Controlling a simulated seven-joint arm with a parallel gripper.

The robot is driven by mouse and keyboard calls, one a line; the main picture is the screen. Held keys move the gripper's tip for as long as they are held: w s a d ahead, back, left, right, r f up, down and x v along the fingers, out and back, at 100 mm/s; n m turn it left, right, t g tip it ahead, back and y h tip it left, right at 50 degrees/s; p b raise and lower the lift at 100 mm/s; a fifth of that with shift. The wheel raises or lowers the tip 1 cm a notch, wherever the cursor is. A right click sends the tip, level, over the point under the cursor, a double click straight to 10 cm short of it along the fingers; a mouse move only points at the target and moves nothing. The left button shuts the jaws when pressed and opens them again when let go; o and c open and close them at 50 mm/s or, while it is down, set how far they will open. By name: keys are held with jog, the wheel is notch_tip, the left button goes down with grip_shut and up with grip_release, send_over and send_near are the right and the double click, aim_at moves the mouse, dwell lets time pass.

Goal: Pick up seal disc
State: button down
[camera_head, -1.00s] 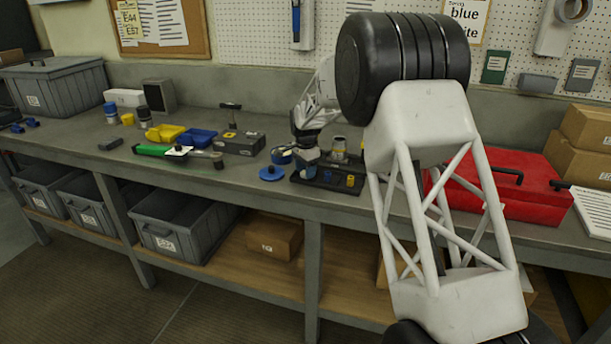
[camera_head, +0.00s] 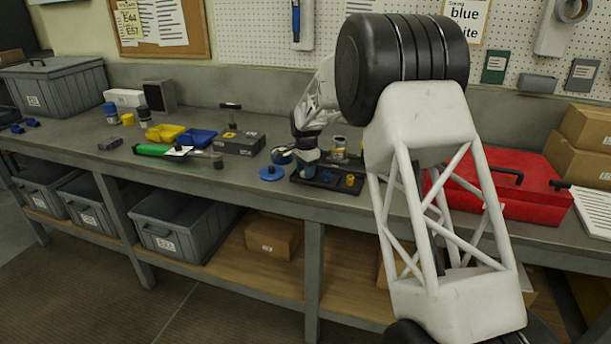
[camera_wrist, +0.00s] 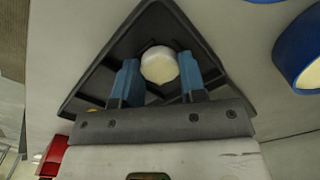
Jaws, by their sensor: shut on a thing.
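My gripper (camera_head: 307,172) is at the left part of a dark plate (camera_head: 325,187) on the bench. In the wrist view its two blue fingers (camera_wrist: 158,80) are closed on the sides of a white, round-topped piece (camera_wrist: 158,63), which looks like the seal disc. The dark, three-cornered plate (camera_wrist: 178,24) with a raised rim lies behind the piece. I cannot tell whether the piece is touching the plate or clear of it. In the head view my gripper hides most of the piece.
A blue disc (camera_head: 271,173) and a blue ring (camera_head: 282,156) lie left of the plate. A metal cylinder (camera_head: 339,147) and a yellow knob (camera_head: 350,180) are at the plate. A red toolbox (camera_head: 515,190) stands to the right, and a dark box (camera_head: 239,143) to the left.

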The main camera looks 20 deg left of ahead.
dwell(0.4)
jog(key=shift+r, duration=1.5)
jog(key=shift+s+d+r, duration=0.1)
jog(key=shift+s+r, duration=0.05)
jog(key=shift+r, duration=0.1)
jog(key=s+d, duration=0.3)
jog(key=s, duration=0.4)
jog(key=s+d+r, duration=0.1)
jog(key=s+d, duration=0.3)
jog(key=s, duration=0.2)
jog(key=shift+s+d+r, duration=0.2)
jog(key=shift+s+d, duration=0.05)
jog(key=shift+s, duration=0.1)
jog(key=shift+w, duration=0.1)
jog(key=w+r+m, duration=0.1)
jog(key=w+r, duration=0.3)
jog(key=w, duration=0.5)
jog(key=w+r+m, duration=0.2)
jog(key=w+r, duration=0.2)
jog(key=w, duration=0.5)
jog(key=w+d+r+m, duration=0.1)
jog(key=w+r+m, duration=0.1)
jog(key=w+r, duration=0.3)
jog(key=shift+w, duration=2.05)
jog(key=shift+d, duration=0.1)
